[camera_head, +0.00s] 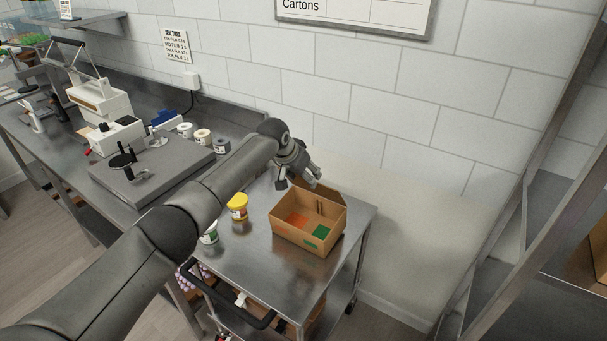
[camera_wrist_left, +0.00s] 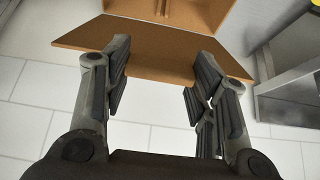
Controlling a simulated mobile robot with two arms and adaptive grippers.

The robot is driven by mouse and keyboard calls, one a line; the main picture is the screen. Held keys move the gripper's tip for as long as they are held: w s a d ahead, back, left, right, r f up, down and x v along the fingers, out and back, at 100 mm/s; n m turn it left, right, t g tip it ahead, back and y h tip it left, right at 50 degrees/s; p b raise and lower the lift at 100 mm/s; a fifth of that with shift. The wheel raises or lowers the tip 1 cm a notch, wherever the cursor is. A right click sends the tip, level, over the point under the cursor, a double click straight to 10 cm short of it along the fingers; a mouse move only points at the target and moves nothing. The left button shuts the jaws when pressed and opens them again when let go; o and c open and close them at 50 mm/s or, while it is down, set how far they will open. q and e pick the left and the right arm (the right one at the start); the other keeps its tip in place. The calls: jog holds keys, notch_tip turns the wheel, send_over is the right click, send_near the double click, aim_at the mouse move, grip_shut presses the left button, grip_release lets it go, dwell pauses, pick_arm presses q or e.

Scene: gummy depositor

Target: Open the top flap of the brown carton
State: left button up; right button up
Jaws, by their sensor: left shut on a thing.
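The brown carton (camera_head: 291,236) stands on the steel cart with its top open, so its inside shows from above. An orange patch and a green patch are visible inside it. A flap (camera_head: 330,194) stands up along its back edge. My left gripper (camera_head: 302,180) is at this flap, above the back of the carton. In the left wrist view the flap (camera_wrist_left: 155,48) is a tan panel reaching between the two fingers (camera_wrist_left: 160,88), which are shut on it. The fingers stand well apart. My right gripper is not in view.
A tiled wall is close behind. A metal rack (camera_head: 535,215) stands at the right. A bench with machines is at the left.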

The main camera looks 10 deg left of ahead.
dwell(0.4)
pick_arm(q)
jog(key=o, duration=1.5)
jog(key=shift+c, duration=0.2)
jog(key=v, duration=1.2)
